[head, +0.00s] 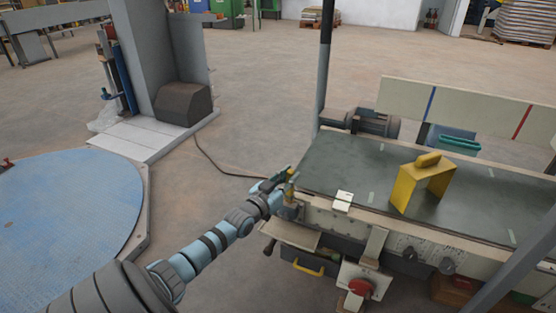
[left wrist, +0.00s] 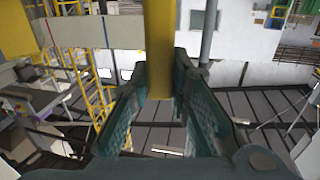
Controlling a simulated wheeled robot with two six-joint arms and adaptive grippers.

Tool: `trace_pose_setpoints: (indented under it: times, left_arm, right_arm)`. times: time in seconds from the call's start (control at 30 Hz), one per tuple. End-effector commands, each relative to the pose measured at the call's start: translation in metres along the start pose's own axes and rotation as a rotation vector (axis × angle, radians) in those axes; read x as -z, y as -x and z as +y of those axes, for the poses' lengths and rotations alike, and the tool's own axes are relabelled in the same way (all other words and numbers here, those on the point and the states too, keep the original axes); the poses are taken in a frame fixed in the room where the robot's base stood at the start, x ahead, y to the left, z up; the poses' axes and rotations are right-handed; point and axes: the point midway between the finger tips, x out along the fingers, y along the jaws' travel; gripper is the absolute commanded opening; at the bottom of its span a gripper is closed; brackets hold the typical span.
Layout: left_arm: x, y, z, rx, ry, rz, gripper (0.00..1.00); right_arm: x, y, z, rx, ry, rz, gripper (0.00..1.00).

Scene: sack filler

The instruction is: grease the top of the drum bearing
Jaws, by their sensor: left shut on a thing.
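My left gripper (head: 280,182) is at the near left corner of the belt conveyor, its arm reaching in from the lower left. In the left wrist view, its two teal fingers (left wrist: 180,90) are shut on a yellow cylinder (left wrist: 159,50), which looks like the grease tool. Only a small yellow part (head: 291,175) of it shows in the head view, standing up at the fingertips. A small bearing housing (head: 290,211) appears just below the gripper at the end of the conveyor. I cannot tell whether the tool touches it. My right gripper is not in view.
The conveyor's dark belt (head: 345,165) carries a yellow bracket-shaped block (head: 422,183). A post (head: 325,70) stands behind.

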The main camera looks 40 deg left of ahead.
Motion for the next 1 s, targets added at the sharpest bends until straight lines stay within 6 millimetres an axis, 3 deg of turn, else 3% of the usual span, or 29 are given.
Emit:
trace_pose_setpoints:
  times: [0.67,1.0]
  left_arm:
    - [-0.002,0.002,-0.045,0.012,0.000,-0.002,0.00]
    - [0.009,-0.001,-0.047,0.023,-0.001,0.006,0.00]
  right_arm:
    - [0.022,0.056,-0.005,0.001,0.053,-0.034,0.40]
    - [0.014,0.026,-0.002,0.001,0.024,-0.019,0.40]
